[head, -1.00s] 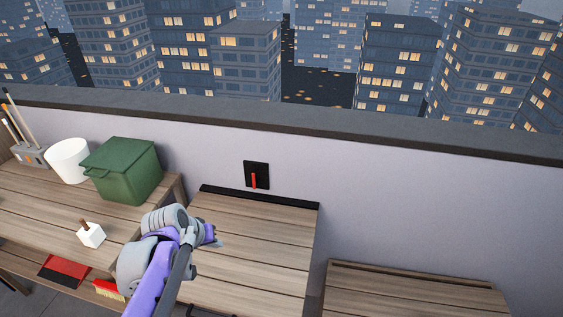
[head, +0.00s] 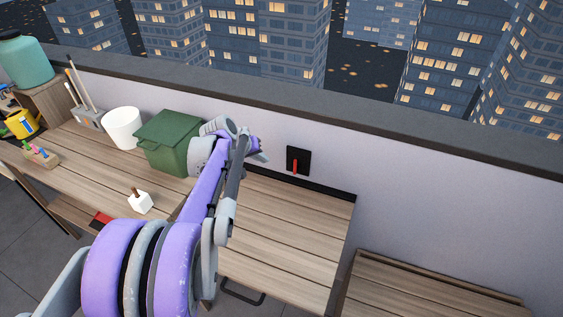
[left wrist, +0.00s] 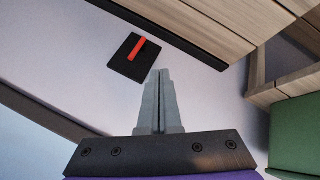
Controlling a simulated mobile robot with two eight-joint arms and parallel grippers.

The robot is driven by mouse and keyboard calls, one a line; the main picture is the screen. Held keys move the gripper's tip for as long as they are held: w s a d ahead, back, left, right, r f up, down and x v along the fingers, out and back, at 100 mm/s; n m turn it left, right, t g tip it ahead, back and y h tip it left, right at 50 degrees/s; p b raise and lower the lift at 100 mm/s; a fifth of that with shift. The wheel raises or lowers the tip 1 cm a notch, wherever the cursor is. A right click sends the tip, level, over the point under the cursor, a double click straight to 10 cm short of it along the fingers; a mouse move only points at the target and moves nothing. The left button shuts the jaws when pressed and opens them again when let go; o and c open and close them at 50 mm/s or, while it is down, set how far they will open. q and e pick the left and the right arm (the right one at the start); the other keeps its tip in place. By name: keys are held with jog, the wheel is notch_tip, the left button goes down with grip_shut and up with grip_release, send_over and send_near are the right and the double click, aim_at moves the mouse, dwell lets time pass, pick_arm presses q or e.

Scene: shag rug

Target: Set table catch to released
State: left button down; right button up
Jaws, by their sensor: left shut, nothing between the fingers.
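The table catch is a red lever (head: 295,167) on a black wall plate (head: 304,156), just above the back edge of the wooden folding table (head: 285,225). In the head view the lever hangs downward. In the left wrist view the red lever (left wrist: 138,48) and black plate (left wrist: 124,62) lie just beyond the fingertips. My left gripper (head: 262,154) is shut and empty, a little left of the plate and apart from it. It also shows in the left wrist view (left wrist: 160,75). My right gripper is not in view.
A green bin (head: 172,145), a white bucket (head: 122,128) and a white block with a brown handle (head: 140,202) stand on the left bench. A lower wooden surface (head: 430,290) is at right. The wall (head: 420,200) is bare around the plate.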

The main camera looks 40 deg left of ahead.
pick_arm(q)
send_near(295, 169)
jog(key=a+f, duration=0.4)
jog(key=shift+w+d+f, duration=0.15)
jog(key=shift+w+d, duration=0.45)
jog(key=shift+w, duration=0.25)
jog(key=shift+w+d+f, duration=0.15)
jog(key=shift+w+d, duration=0.45)
jog(key=shift+w, duration=0.25)
jog(key=shift+w+d+r+g+y+b, duration=0.15)
jog(key=shift+d+g+y+b, duration=0.2)
jog(key=shift+y, duration=0.25)
jog(key=d+m+y+b, duration=0.1)
jog(key=y, duration=0.2)
jog(key=w+d+m+g+y+b, duration=0.1)
jog(key=d+y, duration=0.1)
jog(key=d+f+m+y+b, duration=0.1)
jog(key=d+y, duration=0.1)
jog(key=y, duration=0.1)
jog(key=shift+w+f+m+g+y+b, duration=0.1)
jog(key=shift+w+m+g+y+b, duration=0.2)
jog(key=shift+m+g+b, duration=0.1)
jog(key=shift+s+a, duration=0.1)
jog(key=shift+a, duration=0.05)
jog(key=shift+s+a+f, duration=0.2)
jog(key=shift+a+f, duration=0.1)
jog(key=shift+a, duration=0.3)
